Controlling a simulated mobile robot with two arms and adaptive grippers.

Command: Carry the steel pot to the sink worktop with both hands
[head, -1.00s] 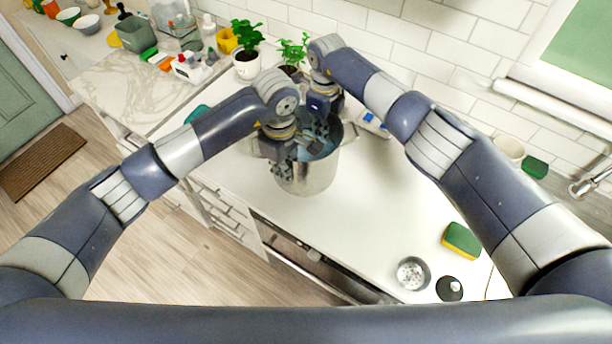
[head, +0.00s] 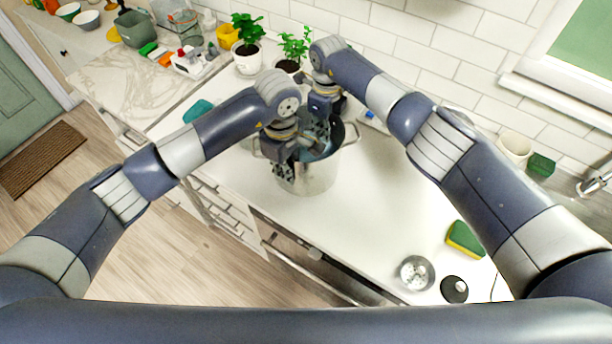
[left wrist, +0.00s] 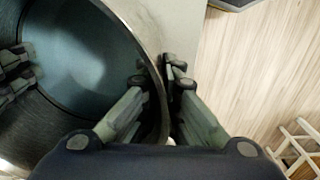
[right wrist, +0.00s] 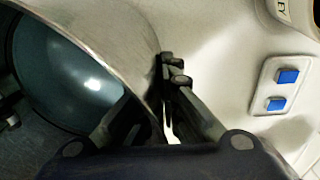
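The steel pot (head: 318,178) is at the middle of the head view, upright over the white worktop; I cannot tell whether its base touches it. My left gripper (head: 284,160) is at its near-left rim. In the left wrist view my left fingers (left wrist: 160,82) straddle the pot wall, one inside and one outside, closed on it. My right gripper (head: 322,118) is at the far rim. In the right wrist view its fingers (right wrist: 152,85) also pinch the pot wall. The pot's inside looks empty apart from the fingers.
The white worktop (head: 400,215) is bare right of the pot. A sponge (head: 465,239), steel bowl (head: 416,273) and black round item (head: 454,289) lie near its front right. A cup (head: 515,148) and tap (head: 594,184) are far right. Potted plants (head: 247,60) stand behind.

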